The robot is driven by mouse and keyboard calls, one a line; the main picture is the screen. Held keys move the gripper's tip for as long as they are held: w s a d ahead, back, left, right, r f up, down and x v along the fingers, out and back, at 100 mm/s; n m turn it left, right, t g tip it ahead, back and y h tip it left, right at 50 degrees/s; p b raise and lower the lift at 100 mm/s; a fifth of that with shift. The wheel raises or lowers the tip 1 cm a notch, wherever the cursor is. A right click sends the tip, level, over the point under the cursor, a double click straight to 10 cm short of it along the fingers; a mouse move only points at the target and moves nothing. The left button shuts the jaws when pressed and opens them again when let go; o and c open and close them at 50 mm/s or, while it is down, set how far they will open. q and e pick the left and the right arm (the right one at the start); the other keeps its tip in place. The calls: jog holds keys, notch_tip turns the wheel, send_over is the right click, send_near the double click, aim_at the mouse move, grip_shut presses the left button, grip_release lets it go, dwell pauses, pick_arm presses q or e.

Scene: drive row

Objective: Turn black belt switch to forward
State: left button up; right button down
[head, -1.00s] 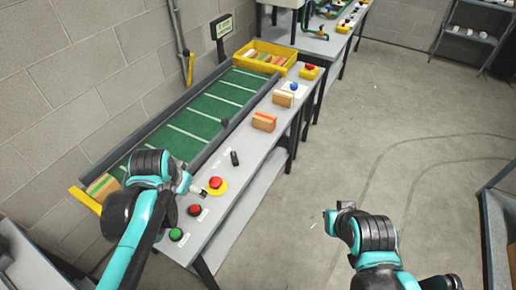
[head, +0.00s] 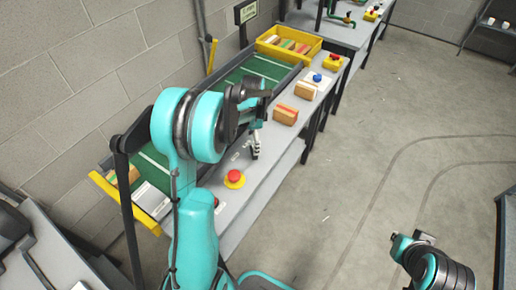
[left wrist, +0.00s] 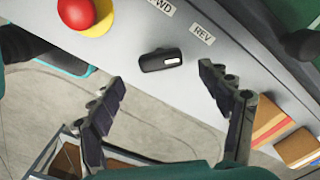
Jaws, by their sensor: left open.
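The black belt switch (left wrist: 160,60) shows in the left wrist view on the grey bench panel. Its white mark faces right in the picture, towards the REV label (left wrist: 203,33). The FWD label (left wrist: 161,5) is partly cut off at the top edge. My left gripper (left wrist: 165,102) is open, with one finger on each side of the switch in the picture and no visible contact. In the head view my left gripper (head: 255,143) is over the bench, and I cannot make out the switch there. My right gripper (head: 400,241) is at the lower right over the floor, its jaws unclear.
A red button (head: 235,175) on a yellow base is close to the left gripper. Wooden blocks (head: 285,115) and a blue button (head: 317,78) are farther along the bench (head: 262,188). The green conveyor (head: 262,68) runs beside it, with a yellow bin (head: 316,46) at its end.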

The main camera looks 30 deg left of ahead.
pick_arm(q)
notch_tip(320, 180, down, 5)
jog(key=shift+r+b, duration=0.15)
jog(key=shift+b, duration=0.5)
jog(key=c, duration=1.2)
jog(key=shift+o, duration=0.2)
